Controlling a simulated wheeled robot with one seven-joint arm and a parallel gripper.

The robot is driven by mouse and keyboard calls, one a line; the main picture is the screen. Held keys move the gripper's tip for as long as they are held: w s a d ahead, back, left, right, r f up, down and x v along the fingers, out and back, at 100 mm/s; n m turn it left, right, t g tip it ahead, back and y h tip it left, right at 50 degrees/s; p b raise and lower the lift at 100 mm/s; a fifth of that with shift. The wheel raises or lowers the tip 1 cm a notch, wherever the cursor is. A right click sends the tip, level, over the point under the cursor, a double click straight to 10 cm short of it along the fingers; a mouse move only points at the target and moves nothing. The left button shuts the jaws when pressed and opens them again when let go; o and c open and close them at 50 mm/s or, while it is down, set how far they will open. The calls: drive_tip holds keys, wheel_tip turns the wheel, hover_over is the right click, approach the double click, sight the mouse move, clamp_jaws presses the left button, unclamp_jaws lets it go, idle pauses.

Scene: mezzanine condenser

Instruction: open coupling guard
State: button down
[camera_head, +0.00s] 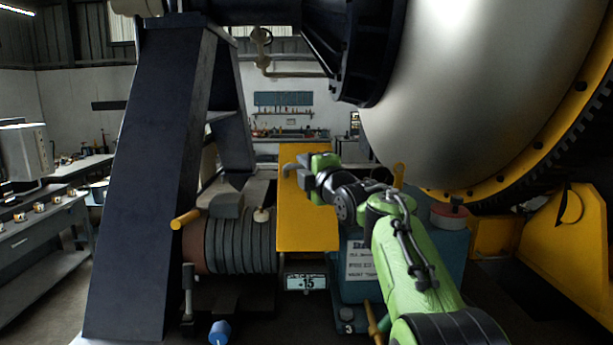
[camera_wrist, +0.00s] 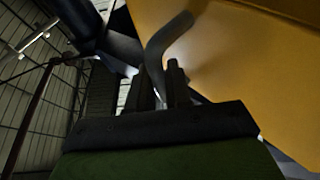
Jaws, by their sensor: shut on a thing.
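The coupling guard is a yellow panel (camera_head: 308,222) in the middle of the head view, between the ribbed dark motor and a teal pump housing. It also fills the upper right of the wrist view (camera_wrist: 235,55). My gripper (camera_head: 303,163) is shut on this handle. Its two dark fingers (camera_wrist: 158,88) stand on either side of the handle in the wrist view.
The ribbed motor (camera_head: 240,245) is left of the guard, with a yellow bar end (camera_head: 186,219) nearby. The teal housing (camera_head: 355,285) is at the right. A dark slanted support (camera_head: 150,180) and a large silver vessel (camera_head: 470,90) flank the space. A small display (camera_head: 306,282) reads -15.

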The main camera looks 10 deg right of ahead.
drive_tip(key=w+r+p, duration=0.1)
drive_tip(key=r, duration=0.1)
drive_tip(key=w+r+p, duration=0.1)
drive_tip(key=r+p, duration=0.1)
drive_tip(key=r, duration=0.1)
drive_tip(key=shift+w+d+r+p, duration=0.25)
drive_tip(key=shift+w+r+p, duration=0.05)
drive_tip(key=shift+w+r, duration=0.1)
drive_tip(key=shift+w+d+r+p, duration=0.15)
drive_tip(key=shift+w+r+p, duration=0.3)
drive_tip(key=shift+w+r, duration=0.1)
drive_tip(key=c, duration=1.1)
unclamp_jaws()
drive_tip(key=shift+f, duration=0.1)
drive_tip(key=shift+f, duration=0.1)
